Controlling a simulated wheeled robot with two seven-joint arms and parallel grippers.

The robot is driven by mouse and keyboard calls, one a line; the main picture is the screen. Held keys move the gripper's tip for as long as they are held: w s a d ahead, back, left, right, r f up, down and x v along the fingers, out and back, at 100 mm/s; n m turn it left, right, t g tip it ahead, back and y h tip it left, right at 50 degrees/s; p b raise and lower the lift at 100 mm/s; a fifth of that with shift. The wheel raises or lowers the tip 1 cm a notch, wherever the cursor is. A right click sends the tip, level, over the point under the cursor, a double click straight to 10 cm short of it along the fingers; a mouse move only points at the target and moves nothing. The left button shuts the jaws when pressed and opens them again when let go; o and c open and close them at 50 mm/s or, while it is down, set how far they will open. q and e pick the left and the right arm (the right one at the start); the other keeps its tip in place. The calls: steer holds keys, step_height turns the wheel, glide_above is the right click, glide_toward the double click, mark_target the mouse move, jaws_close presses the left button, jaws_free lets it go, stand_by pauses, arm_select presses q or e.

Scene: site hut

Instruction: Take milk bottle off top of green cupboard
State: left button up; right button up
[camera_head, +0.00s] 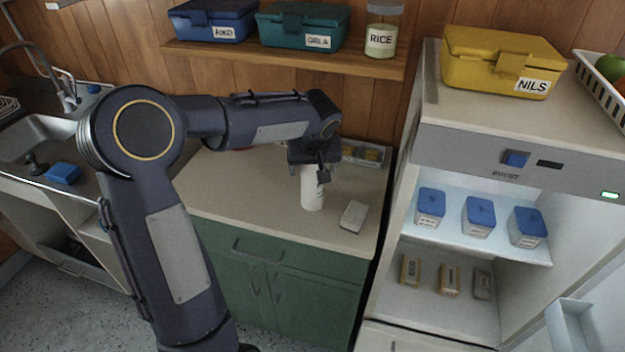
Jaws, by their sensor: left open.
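The white milk bottle (312,192) stands upright on the pale top of the green cupboard (262,206). My left gripper (318,176) is over the bottle from above, with its fingers at the bottle's upper part. The fingers are open, and the gripper hides the top of the bottle. Whether a finger touches the bottle cannot be told. My right gripper is not in view.
A small white block (354,215) lies just right of the bottle. A shelf (285,54) with boxes and a rice jar (381,38) hangs above. An open fridge (430,140) stands at the right, a sink (35,150) at the left.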

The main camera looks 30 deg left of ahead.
arm_select(q)
steer(key=shift+r, duration=0.1)
steer(key=c, duration=1.6)
